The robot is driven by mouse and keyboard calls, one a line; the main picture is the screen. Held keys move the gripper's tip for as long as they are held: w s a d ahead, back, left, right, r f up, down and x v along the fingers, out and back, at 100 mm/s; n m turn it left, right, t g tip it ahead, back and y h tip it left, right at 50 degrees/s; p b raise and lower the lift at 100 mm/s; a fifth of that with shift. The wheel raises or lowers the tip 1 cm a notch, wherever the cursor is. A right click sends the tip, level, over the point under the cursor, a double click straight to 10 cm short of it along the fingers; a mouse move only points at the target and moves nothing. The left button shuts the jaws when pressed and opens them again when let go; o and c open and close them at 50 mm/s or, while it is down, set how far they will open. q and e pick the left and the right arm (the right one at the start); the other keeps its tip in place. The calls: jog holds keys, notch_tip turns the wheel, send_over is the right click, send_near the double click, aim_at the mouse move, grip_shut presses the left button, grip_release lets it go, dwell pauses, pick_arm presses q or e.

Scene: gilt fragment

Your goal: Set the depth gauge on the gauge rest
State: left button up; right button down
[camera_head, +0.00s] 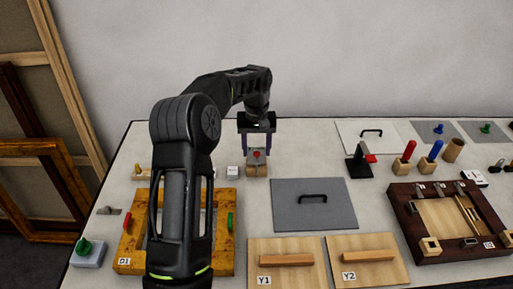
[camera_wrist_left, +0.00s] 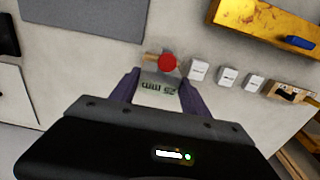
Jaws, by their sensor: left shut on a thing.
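My left gripper (camera_head: 256,156) points down near the back of the table and is shut on a pale grey block with a red round knob, which I take to be the depth gauge (camera_head: 257,154). In the left wrist view the gauge (camera_wrist_left: 158,92) sits between the purple fingers (camera_wrist_left: 157,88) and bears "25 mm". A small light wooden block, seemingly the gauge rest (camera_head: 257,171), is right below it in the head view. I cannot tell whether gauge and rest touch. My right gripper is not in view.
White labelled cubes (camera_wrist_left: 228,76) stand in a row beside the gauge. A yellow frame (camera_head: 131,258) lies at the front left, partly behind my arm. A grey panel with a handle (camera_head: 325,217) lies to the right. A dark wooden tray (camera_head: 408,215) is farther right.

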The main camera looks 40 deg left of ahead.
pick_arm(q)
jog(key=shift+f+b, duration=0.35)
jog(key=shift+f, duration=0.2)
jog(key=o, duration=1.7)
jog(key=shift+f, duration=0.1)
